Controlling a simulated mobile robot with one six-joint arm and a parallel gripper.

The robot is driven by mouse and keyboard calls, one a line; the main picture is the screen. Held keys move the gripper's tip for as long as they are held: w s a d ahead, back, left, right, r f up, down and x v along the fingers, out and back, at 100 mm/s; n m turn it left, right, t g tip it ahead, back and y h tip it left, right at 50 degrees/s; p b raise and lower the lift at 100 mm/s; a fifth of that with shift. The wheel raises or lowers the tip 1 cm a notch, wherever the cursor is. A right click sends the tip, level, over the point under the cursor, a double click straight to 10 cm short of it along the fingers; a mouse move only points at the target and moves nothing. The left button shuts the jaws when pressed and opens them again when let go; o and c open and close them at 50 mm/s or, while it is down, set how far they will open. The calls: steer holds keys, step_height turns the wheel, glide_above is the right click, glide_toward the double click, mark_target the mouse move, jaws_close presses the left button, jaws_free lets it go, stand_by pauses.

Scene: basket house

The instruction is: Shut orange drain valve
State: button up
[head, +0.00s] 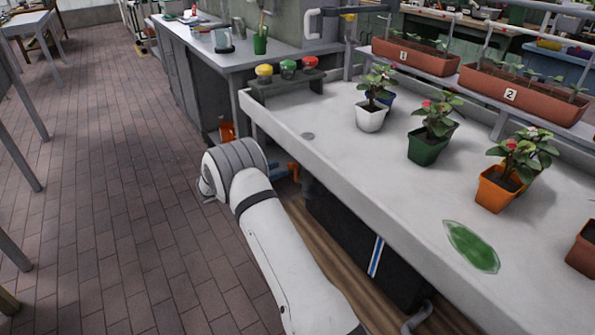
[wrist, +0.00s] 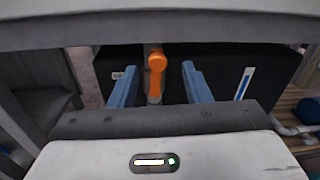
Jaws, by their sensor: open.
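The orange drain valve handle (wrist: 156,66) shows in the wrist view under the white bench, on a pipe, with its long side running up and down in the picture. My gripper (wrist: 159,85) is open, with one blue finger on each side of the handle in the picture. The handle looks nearer the left finger, and I cannot tell whether the fingers reach it in depth. In the head view, a bit of the orange handle (head: 292,172) shows beneath the bench edge, beside my arm. My arm hides most of the gripper there.
The white bench (head: 330,133) overhangs the valve and carries potted plants (head: 433,130). A dark tank (head: 360,250) with a blue and white stripe stands under it. An orange bottle (head: 227,130) is beyond my wrist.

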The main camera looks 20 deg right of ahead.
mark_target(295, 163)
steer(key=d, duration=0.2)
steer(key=w+d+b, duration=0.1)
steer(key=d, duration=0.4)
steer(key=shift+w+d+f, duration=0.25)
steer(key=shift+d+f, duration=0.05)
steer(key=shift+f, duration=0.05)
steer(key=shift+c, duration=0.3)
jaws_close()
